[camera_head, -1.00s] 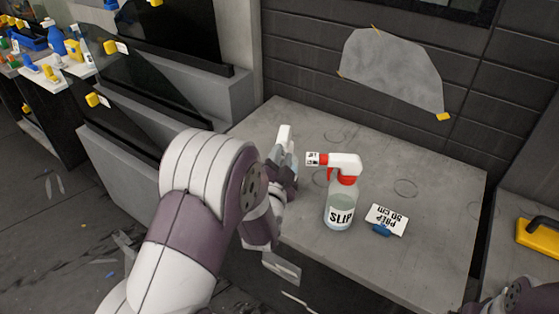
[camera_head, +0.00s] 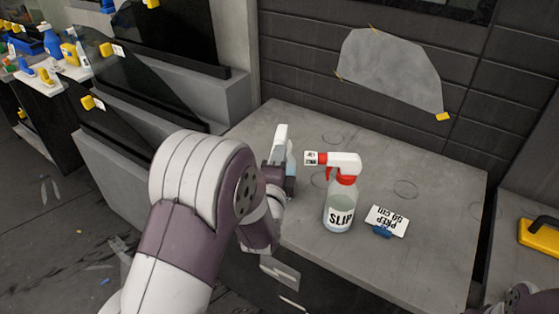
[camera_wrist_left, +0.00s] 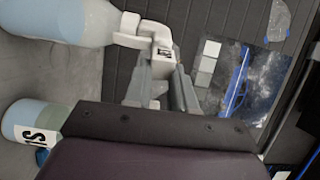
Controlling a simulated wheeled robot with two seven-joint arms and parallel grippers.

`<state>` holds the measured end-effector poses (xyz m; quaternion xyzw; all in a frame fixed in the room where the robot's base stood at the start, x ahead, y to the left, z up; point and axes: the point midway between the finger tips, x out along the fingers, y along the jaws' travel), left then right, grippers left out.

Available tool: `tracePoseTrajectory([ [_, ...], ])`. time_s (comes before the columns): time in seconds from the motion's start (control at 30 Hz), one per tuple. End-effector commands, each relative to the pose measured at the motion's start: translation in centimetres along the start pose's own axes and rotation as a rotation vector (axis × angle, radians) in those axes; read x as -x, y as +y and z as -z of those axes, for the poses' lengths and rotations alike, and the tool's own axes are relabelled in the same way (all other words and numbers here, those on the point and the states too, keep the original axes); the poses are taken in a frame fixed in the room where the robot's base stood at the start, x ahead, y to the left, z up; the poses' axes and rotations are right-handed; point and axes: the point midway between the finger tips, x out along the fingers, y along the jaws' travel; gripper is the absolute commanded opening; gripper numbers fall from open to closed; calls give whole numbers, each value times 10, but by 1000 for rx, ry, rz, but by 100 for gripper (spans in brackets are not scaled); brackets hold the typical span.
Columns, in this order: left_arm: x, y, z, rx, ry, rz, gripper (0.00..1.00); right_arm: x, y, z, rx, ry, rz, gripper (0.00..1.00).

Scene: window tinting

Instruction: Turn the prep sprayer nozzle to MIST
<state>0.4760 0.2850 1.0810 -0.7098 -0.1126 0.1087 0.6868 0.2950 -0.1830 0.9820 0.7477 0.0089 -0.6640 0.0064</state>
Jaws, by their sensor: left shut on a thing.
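The prep sprayer has a white spray head (camera_head: 281,134) and shows only partly behind my left gripper (camera_head: 280,180) in the head view. In the left wrist view its pale blue bottle (camera_wrist_left: 65,18) is at the upper left. Its white nozzle (camera_wrist_left: 163,52), with a small dark-marked label, lies between the fingertips of my left gripper (camera_wrist_left: 162,75), which is shut on it. I cannot read the nozzle's marking. My right gripper is out of view; only part of that arm shows at the bottom right.
A red-and-white SLIP sprayer (camera_head: 341,205) stands just right of my left gripper on the grey bench (camera_head: 440,190). A PREP card (camera_head: 388,219) with a blue piece lies beside it. A film sheet (camera_head: 390,70) is taped to the wall. The bench's right part is clear.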

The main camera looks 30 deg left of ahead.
Motion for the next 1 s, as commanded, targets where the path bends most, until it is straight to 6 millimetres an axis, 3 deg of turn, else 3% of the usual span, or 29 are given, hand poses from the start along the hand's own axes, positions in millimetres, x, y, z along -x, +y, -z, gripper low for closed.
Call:
tracePoseTrajectory([
  [0.57, 0, 1, 0, -34, 0, -2, 0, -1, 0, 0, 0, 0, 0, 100],
  [0.6, 0, 1, 0, -33, 0, -2, 28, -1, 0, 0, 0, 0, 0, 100],
  [0.67, 0, 1, 0, -33, 0, -1, 47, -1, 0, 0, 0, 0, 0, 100],
  [0.7, 0, 1, 0, -33, 0, -1, 51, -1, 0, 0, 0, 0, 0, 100],
  [1.0, 3, 1, 0, -33, 0, -1, 51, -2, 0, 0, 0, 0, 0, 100],
])
